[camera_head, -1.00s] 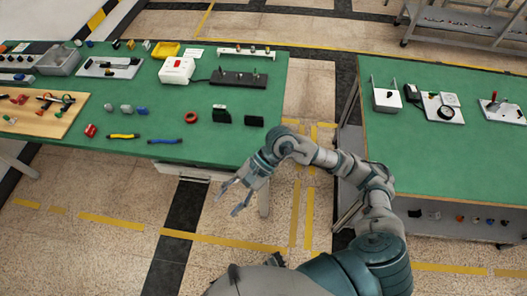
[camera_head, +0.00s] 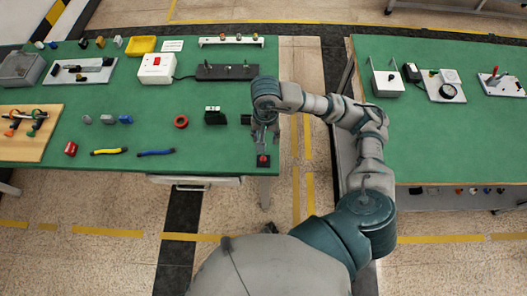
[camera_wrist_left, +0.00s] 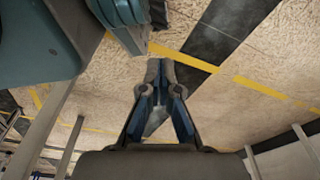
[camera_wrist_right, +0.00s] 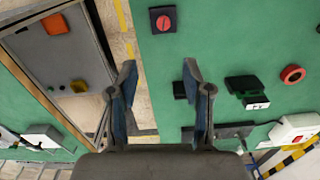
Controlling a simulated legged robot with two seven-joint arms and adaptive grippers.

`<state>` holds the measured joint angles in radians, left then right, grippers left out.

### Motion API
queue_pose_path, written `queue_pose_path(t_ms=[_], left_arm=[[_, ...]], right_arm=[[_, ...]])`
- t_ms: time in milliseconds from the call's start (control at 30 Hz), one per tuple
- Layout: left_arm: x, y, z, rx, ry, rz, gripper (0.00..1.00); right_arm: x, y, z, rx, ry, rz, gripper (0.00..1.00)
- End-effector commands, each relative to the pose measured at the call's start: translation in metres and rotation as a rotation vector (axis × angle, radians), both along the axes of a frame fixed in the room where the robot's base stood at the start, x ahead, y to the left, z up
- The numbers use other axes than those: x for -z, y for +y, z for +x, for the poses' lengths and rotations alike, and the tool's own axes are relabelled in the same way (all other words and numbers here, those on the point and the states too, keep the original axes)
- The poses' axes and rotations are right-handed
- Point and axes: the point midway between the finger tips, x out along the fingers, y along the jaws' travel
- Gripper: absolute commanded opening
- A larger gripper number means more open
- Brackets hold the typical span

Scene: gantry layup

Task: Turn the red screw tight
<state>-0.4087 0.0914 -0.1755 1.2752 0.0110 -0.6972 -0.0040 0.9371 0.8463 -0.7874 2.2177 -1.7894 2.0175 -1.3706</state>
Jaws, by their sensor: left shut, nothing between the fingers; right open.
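A dark square block with a round red top, the red screw (camera_head: 263,160), sits at the front right corner of the left green table. It also shows at the top of the right wrist view (camera_wrist_right: 164,19), apart from my fingers. My right gripper (camera_head: 265,141) is open and empty, just behind the red screw in the head view, with its fingers pointing toward it. In the right wrist view the two fingers (camera_wrist_right: 159,72) are spread. My left gripper (camera_wrist_left: 160,64) is shut and empty above the floor, and is out of the head view.
The left green table (camera_head: 218,163) also carries a red ring (camera_head: 181,122), dark blocks (camera_head: 214,116), pliers-like tools (camera_head: 156,153) and a white box with a red switch (camera_head: 157,65). A floor gap separates it from the right green table (camera_head: 440,140). The front right tabletop is mostly clear.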

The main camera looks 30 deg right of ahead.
Motion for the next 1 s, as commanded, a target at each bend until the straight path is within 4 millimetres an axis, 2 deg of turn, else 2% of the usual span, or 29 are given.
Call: queue_pose_path(t_ms=[33, 300, 500, 700, 1000], left_arm=[[-0.001, 0.005, 0.005, 0.000, -0.008, 0.004, 0.00], [-0.007, 0.003, 0.015, 0.000, -0.014, 0.011, 0.00], [-0.011, 0.002, 0.019, -0.001, -0.014, 0.010, 0.00], [-0.013, 0.001, 0.020, 0.000, -0.016, 0.009, 0.00], [-0.015, 0.001, 0.022, 0.000, -0.019, 0.009, 0.00]], right_arm=[[0.014, 0.002, 0.000, 0.001, 0.008, 0.001, 0.50], [0.081, -0.002, 0.001, 0.001, 0.010, 0.006, 0.50], [0.121, -0.004, 0.000, 0.000, 0.007, 0.007, 0.50], [0.142, -0.002, 0.002, 0.001, 0.004, 0.007, 0.50], [0.145, 0.002, 0.002, -0.001, 0.002, 0.003, 0.50]])
